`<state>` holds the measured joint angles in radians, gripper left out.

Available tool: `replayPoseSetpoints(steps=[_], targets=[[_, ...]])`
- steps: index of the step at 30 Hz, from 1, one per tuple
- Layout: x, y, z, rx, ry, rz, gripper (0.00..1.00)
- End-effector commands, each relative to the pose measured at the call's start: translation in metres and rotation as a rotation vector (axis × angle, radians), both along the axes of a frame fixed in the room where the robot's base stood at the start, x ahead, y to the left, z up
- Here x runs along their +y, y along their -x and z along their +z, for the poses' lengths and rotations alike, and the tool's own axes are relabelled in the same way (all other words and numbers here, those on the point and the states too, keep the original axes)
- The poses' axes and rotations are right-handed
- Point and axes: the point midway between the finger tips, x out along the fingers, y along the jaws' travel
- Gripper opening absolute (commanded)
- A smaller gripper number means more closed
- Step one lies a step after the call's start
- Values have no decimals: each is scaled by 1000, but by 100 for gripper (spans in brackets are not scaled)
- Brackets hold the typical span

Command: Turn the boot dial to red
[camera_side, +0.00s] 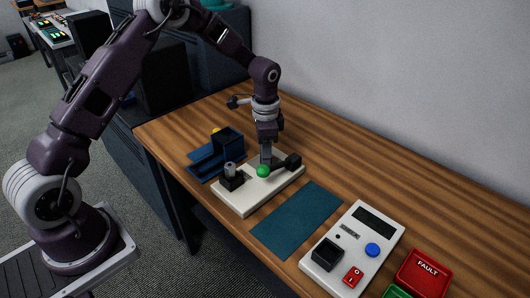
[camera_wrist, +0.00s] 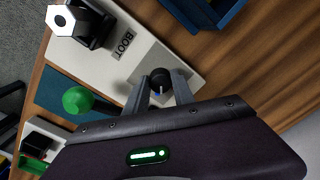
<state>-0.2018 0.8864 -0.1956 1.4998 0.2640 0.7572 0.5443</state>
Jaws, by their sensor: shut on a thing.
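The boot dial is a small dark round knob (camera_wrist: 160,76) in the wrist view, with a small blue mark on its near side. It stands on a pale base plate, near a BOOT label (camera_wrist: 124,45). My gripper (camera_wrist: 163,88) is shut on the dial, one grey finger on each side. In the side view my gripper (camera_side: 266,160) points straight down onto the white base plate (camera_side: 245,205), and the dial is hidden there. No red mark shows on the visible part of the dial, and I cannot tell its exact setting.
A blue holder (camera_side: 205,160) stands behind. A teal mat (camera_side: 297,218), a white control box (camera_side: 352,248) and a red FAULT box (camera_side: 424,272) lie toward the right.

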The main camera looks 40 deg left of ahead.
Motion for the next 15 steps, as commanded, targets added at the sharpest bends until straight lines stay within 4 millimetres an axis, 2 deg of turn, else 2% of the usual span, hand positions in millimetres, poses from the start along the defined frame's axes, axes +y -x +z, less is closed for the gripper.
replayPoseSetpoints(steps=[15], targets=[[-2, -2, 1, -6, 0, 475, 0]])
